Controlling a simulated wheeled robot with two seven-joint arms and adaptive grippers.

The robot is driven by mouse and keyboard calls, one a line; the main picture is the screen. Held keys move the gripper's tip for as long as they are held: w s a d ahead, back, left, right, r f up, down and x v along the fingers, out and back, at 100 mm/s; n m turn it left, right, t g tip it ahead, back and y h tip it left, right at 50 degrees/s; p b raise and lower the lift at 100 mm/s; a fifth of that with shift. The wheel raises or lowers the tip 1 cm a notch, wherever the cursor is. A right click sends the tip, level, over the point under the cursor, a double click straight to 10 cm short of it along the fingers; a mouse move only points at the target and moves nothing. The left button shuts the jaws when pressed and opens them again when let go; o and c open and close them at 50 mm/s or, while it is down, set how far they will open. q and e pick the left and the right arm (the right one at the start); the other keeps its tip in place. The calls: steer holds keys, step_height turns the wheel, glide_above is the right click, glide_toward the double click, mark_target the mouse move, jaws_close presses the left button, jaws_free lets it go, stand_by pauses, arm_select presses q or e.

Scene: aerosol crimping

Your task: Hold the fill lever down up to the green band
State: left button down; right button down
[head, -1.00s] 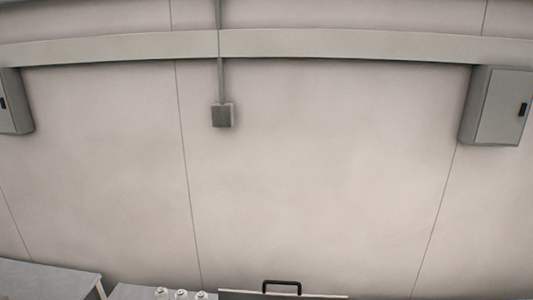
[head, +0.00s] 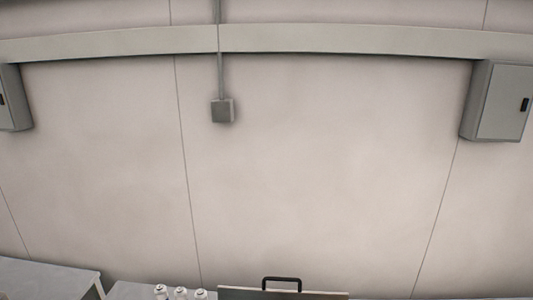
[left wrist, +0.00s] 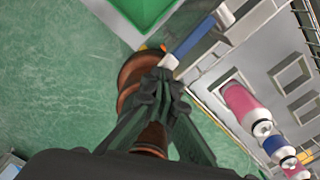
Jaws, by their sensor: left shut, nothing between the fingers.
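In the left wrist view my left gripper (left wrist: 163,92) is shut, with nothing held between its fingers. A brown, copper-coloured rounded part (left wrist: 135,75) shows behind and beside the fingers, with a small orange piece at its top. Just beyond the fingertips is a blue bar (left wrist: 192,38) with white ends on a grey fixture. I cannot tell which of these parts is the fill lever, or whether the fingers touch it. The green band cannot be made out. Neither gripper shows in the head view, and my right gripper is not seen.
A green bin (left wrist: 142,10) is at the top. The head view shows mostly wall, with white-topped containers (head: 180,293) and a black handle (head: 282,281) below.

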arm_select(q)
steer(key=shift+f+b, duration=0.7)
steer(key=shift+f, duration=0.2)
steer(key=shift+w+f+b, duration=0.1)
steer(key=shift+f+b, duration=0.7)
steer(key=shift+f, duration=0.2)
steer(key=shift+f+b, duration=0.8)
steer(key=shift+f, duration=0.2)
stand_by(4.7)
